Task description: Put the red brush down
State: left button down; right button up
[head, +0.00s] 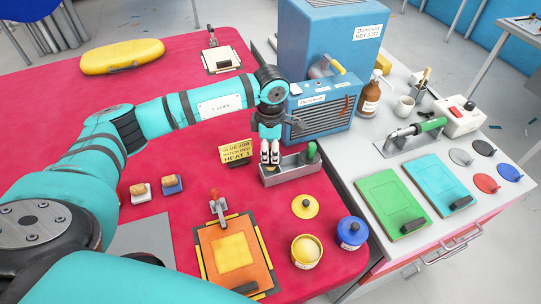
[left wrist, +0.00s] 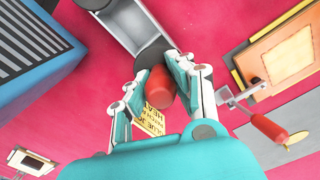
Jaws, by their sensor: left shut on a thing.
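My left gripper (head: 270,156) is shut on the red brush, at the left end of the grey tray (head: 297,178). In the left wrist view the red handle (left wrist: 158,88) of the brush sits between the fingers, with a dark part beyond it at the end of the tray (left wrist: 120,20). In the head view the fingers hide the brush. I cannot tell whether its lower end touches the tray floor. A green-handled brush (head: 311,151) stands in the right part of the tray. My right gripper is not in view.
A yellow sign (head: 236,151) stands just left of the tray. A blue machine (head: 321,105) is behind it. An orange board in a clamp (head: 233,252), a yellow pot (head: 306,251) and a blue pot (head: 351,233) are in front.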

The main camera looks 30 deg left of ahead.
aim_at(270, 162)
pick_arm(q)
notch_tip(270, 162, down, 3)
jog(key=shift+f+p, duration=0.15)
jog(key=shift+p, duration=0.7)
jog(key=shift+f, duration=0.1)
jog(key=shift+f+b, duration=0.55)
jog(key=shift+b, duration=0.15)
jog(key=c, duration=1.2)
grip_release()
jog(key=shift+r, duration=0.1)
jog(key=shift+o, duration=0.2)
